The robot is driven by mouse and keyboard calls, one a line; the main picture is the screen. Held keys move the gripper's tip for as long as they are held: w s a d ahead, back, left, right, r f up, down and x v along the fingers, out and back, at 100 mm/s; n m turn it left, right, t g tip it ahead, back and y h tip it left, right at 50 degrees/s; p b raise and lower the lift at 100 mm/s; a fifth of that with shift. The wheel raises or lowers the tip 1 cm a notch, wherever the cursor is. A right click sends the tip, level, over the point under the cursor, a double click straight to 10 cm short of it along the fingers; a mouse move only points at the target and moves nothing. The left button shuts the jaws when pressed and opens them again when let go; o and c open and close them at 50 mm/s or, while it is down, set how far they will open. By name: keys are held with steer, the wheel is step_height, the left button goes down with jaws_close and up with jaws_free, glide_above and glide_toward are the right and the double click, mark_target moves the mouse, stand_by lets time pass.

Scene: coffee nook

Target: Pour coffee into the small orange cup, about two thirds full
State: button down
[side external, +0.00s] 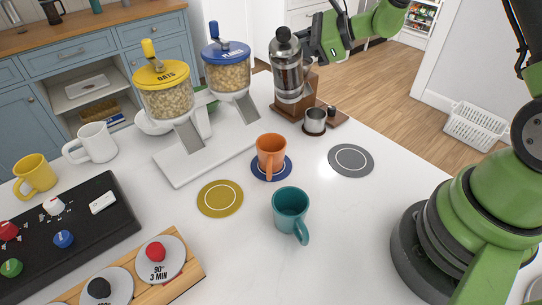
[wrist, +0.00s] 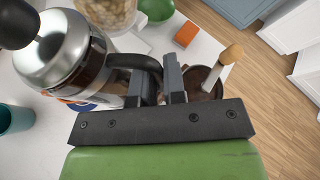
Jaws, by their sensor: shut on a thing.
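The small orange cup (side external: 271,153) stands upright on a dark blue coaster (side external: 257,168) near the middle of the counter. A French press (side external: 288,70) with a metal lid and dark contents is at the back, upright, at the wooden stand. My gripper (side external: 308,45) is shut on the handle of the press, to the right of its body. In the wrist view the press (wrist: 62,50) fills the upper left, with its black handle between the fingers (wrist: 160,85). Whether the press touches the stand is unclear. The inside of the cup is hard to make out.
A teal mug (side external: 290,210) stands in front of the orange cup. Oats and blue-lidded dispensers (side external: 166,90) are left of the press. Grey (side external: 351,160) and mustard (side external: 220,199) coasters are empty.

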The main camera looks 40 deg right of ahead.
steer(key=shift+s+a, duration=0.4)
steer(key=shift+a, duration=0.2)
steer(key=shift+s+a, duration=0.35)
steer(key=shift+a, duration=0.25)
steer(key=shift+s, duration=0.1)
steer(key=shift+s+a+f+n+h, duration=0.25)
steer(key=shift+n+h, duration=0.05)
stand_by(0.6)
steer(key=shift+w+d, duration=0.1)
steer(key=shift+w+d, duration=0.2)
steer(key=shift+w, duration=0.05)
stand_by(0.4)
